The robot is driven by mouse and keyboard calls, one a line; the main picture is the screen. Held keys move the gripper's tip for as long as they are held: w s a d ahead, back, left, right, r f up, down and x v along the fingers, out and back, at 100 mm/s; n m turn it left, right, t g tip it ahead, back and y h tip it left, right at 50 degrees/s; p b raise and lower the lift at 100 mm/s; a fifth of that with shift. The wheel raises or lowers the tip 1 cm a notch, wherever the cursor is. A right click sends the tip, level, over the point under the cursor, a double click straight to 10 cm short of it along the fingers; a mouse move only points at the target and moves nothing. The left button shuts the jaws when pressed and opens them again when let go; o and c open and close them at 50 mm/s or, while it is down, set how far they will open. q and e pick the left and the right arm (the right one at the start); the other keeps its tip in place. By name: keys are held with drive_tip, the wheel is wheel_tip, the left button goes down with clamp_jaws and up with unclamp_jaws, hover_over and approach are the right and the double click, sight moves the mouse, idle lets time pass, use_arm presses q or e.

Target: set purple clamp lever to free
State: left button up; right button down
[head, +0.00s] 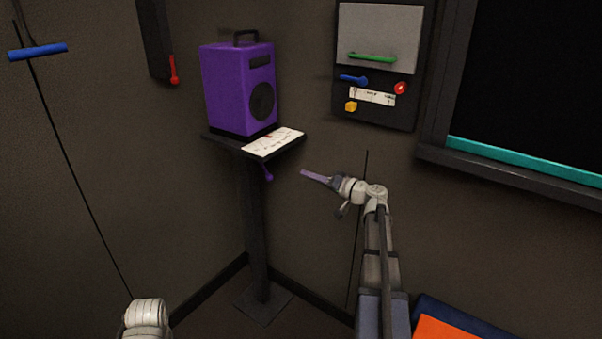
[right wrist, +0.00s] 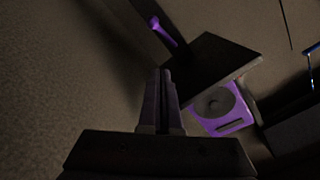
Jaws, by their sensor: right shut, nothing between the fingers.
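The purple clamp lever (head: 267,171) hangs below the shelf of the dark stand, at the top of its post. In the right wrist view the lever (right wrist: 164,31) lies against the post, beyond the fingertips. My right gripper (head: 304,173) is shut and empty, to the right of the lever and apart from it. Its closed fingers (right wrist: 161,76) point up the wrist view, a little below the lever there. Of my left arm only a white joint shows at the bottom of the head view; its gripper is not visible. The markings on the label card (head: 272,141) are too small to read.
A purple speaker (head: 238,90) stands on the shelf (head: 222,143). A wall panel (head: 375,60) with a green bar, blue lever, red knob and yellow block is at upper right. A red lever (head: 174,70) hangs at upper left. Space between gripper and post looks clear.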

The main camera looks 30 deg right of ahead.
approach(267, 172)
drive_tip(key=w+d+r, duration=0.1)
drive_tip(key=w+r, duration=0.2)
drive_tip(key=w, duration=0.2)
drive_tip(key=shift+w+a+f+b, duration=0.4)
drive_tip(key=shift+a+f+b, duration=0.2)
drive_tip(key=shift+a+f, duration=0.05)
drive_tip(key=shift+w+a+f+b, duration=0.4)
drive_tip(key=shift+a+f+b, duration=0.2)
drive_tip(key=shift+a, duration=0.1)
drive_tip(key=shift+a+f+b, duration=0.3)
drive_tip(key=shift+a+b, duration=0.05)
drive_tip(key=shift+a, duration=0.25)
drive_tip(key=shift+r, duration=0.1)
drive_tip(key=shift+a, duration=0.1)
